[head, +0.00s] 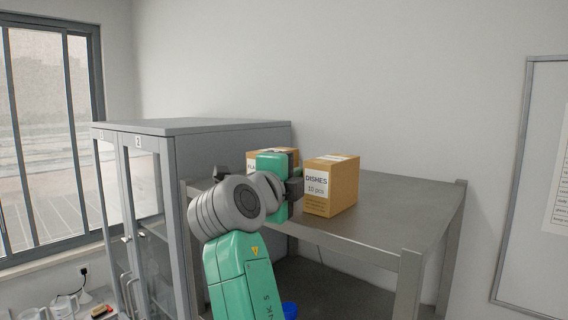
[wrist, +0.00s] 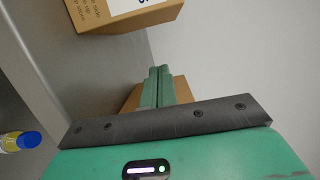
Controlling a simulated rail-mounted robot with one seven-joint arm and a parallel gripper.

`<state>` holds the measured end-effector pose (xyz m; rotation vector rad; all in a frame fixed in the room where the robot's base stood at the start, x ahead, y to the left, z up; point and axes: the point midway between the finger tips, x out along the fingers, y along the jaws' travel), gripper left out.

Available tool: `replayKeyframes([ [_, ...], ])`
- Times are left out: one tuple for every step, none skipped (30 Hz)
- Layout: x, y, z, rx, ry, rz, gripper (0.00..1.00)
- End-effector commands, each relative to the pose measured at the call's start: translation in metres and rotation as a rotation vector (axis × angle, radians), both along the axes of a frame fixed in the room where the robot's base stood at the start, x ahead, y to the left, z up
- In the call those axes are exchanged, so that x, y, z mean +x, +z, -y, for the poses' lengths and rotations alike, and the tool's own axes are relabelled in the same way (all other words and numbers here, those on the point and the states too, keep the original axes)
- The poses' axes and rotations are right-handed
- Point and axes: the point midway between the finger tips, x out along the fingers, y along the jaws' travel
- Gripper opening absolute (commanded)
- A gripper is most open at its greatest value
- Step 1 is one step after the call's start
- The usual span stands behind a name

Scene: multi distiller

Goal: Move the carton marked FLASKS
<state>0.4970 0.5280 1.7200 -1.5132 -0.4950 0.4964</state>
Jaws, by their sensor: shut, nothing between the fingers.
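The carton marked FLASKS (head: 252,160) stands on the metal table, mostly hidden behind my gripper in the head view; only the start of its label shows. In the wrist view, a plain brown carton (wrist: 184,90), which appears to be the same one, shows behind my fingers. My gripper (wrist: 160,72) is shut and empty, its fingers together and pointing towards that carton. Whether they touch it I cannot tell. In the head view the fingertips are hidden behind the green gripper body.
A second carton, marked DISHES (head: 331,188), stands close to the right; it also shows in the wrist view (wrist: 115,14). The metal table (head: 400,205) is clear further right. A grey cabinet (head: 225,135) stands at left. A blue-capped bottle (wrist: 28,140) shows in the wrist view.

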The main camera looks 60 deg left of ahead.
Motion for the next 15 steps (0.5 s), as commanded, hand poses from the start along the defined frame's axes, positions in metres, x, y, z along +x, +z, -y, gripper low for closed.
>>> replayKeyframes([
  [0.009, 0.004, -0.006, -0.004, -0.003, 0.000, 0.00],
  [0.014, 0.004, -0.009, -0.004, -0.003, 0.000, 0.00],
  [0.015, 0.004, -0.015, -0.002, 0.000, 0.000, 0.00],
  [0.010, 0.004, -0.021, -0.003, 0.002, 0.003, 0.00],
  [0.008, 0.004, -0.025, -0.002, 0.002, 0.003, 0.00],
  [0.006, 0.003, -0.031, -0.002, 0.002, 0.002, 0.00],
  [0.005, 0.003, -0.034, -0.002, 0.002, 0.001, 0.00],
  [0.003, 0.002, -0.037, -0.002, 0.002, 0.001, 0.00],
  [0.002, 0.002, -0.041, -0.001, 0.002, 0.001, 0.00],
  [0.001, 0.002, -0.043, -0.001, 0.001, 0.001, 0.00],
  [0.001, 0.001, -0.044, -0.001, 0.001, 0.001, 0.00],
  [0.000, 0.001, -0.046, -0.001, 0.001, 0.001, 0.00],
  [-0.001, 0.001, -0.047, -0.001, 0.001, 0.001, 0.00],
  [-0.001, 0.000, -0.048, -0.001, 0.001, 0.001, 0.00],
  [-0.001, 0.000, -0.048, 0.001, 0.001, 0.001, 0.00],
])
